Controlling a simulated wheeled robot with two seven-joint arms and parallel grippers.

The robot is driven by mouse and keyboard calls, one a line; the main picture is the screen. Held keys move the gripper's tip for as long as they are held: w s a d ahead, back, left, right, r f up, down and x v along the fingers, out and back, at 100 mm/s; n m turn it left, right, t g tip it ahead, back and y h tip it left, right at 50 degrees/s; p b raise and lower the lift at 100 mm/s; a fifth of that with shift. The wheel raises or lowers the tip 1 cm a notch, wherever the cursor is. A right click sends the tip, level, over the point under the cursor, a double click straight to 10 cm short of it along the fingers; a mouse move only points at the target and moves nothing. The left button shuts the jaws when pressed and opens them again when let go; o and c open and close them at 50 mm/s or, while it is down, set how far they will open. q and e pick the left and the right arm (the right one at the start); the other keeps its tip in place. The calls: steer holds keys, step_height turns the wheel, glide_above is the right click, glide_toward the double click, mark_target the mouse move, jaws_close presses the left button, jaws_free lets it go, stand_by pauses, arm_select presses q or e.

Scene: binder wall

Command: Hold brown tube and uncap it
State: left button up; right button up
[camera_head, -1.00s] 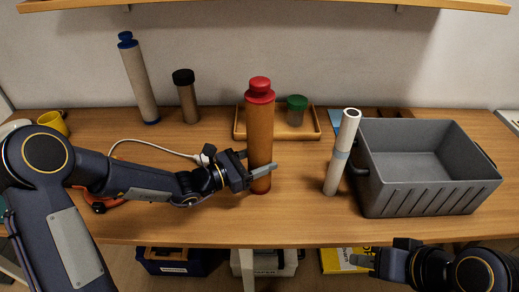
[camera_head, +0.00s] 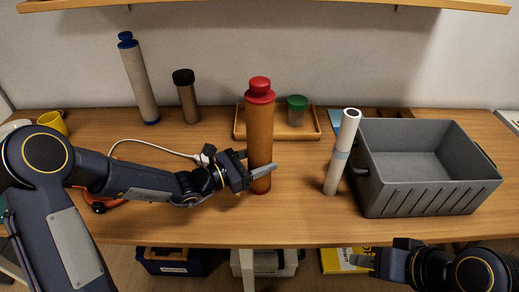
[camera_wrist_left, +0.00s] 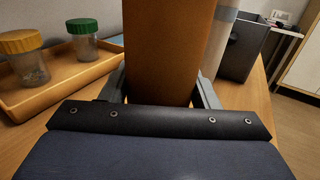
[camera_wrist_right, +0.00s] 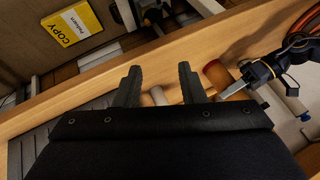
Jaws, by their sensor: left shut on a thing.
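The brown tube (camera_head: 259,134) stands upright on the table with a red cap (camera_head: 260,86) on its top. My left gripper (camera_head: 260,172) is shut on the tube's lower part. In the left wrist view the brown tube (camera_wrist_left: 168,50) stands between the two fingers; its cap is out of that view. My right gripper (camera_head: 362,258) is low at the front right, before the table's edge and apart from the tube. In the right wrist view its two fingers (camera_wrist_right: 158,88) are spread and empty.
A white tube (camera_head: 342,150) stands just right of the brown one, beside a grey bin (camera_head: 425,195). Behind are a wooden tray (camera_head: 242,130) and a green-capped jar (camera_head: 297,112). A blue-capped tube (camera_head: 140,82) and a dark-capped jar (camera_head: 187,98) stand back left.

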steer(key=shift+o, duration=1.2)
steer(key=o, duration=0.4)
steer(key=w+r+n, duration=0.1)
steer(key=w+r, duration=0.5)
steer(key=r, duration=0.1)
steer(key=shift+w+d+r+g, duration=0.15)
steer(key=shift+w+r+g, duration=0.15)
steer(key=shift+w, duration=0.05)
steer(key=t+h, duration=0.2)
steer(key=h, duration=0.2)
glide_toward(260, 83)
steer(key=shift+n, duration=0.3)
steer(key=x, duration=1.2)
steer(key=shift+f, duration=0.1)
steer(key=shift+c, duration=0.2)
